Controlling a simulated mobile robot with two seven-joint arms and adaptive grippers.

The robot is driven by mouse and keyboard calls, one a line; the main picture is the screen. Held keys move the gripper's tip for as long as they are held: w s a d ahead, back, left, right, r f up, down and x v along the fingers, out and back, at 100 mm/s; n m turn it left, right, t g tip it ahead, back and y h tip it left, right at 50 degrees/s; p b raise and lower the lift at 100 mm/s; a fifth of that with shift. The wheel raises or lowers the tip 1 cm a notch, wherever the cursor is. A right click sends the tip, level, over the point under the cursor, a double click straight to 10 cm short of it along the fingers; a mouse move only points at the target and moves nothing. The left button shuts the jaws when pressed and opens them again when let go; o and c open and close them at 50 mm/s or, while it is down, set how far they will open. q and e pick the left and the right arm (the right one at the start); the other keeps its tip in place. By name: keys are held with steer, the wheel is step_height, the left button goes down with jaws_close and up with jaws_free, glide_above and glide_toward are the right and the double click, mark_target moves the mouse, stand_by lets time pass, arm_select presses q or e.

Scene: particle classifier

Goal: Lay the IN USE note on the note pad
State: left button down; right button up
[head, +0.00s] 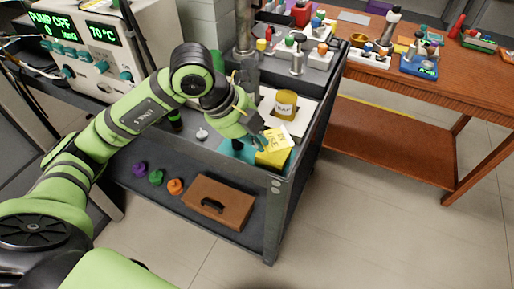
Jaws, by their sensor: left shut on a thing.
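My left gripper (262,140) is shut on the IN USE note (279,139), a pale yellow square with dark writing. The note is tilted, its writing towards me. It is at the yellow note pad (271,159), over its far side; I cannot tell whether the two touch. The pad is a thick block at the front right corner of the dark cart's upper shelf. A teal sheet (234,151) lies beside it. My right gripper is not in view.
A jar with a yellow label (285,104) stands just behind the note. The cart (281,187) has a raised rim. Its lower shelf holds a brown case (217,203) and several coloured knobs. A wooden table (440,88) with small items stands at right.

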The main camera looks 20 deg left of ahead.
mark_target(265, 159)
arm_select(q)
steer(key=shift+w+a+f, duration=0.1)
steer(key=shift+f, duration=1)
steer(key=shift+w+f, duration=0.1)
steer(key=shift+f, duration=0.95)
steer(key=shift+f, duration=0.2)
steer(key=c, duration=1.4)
jaws_free()
steer(key=shift+r, duration=0.1)
steer(key=shift+r, duration=0.1)
steer(key=shift+v, duration=6)
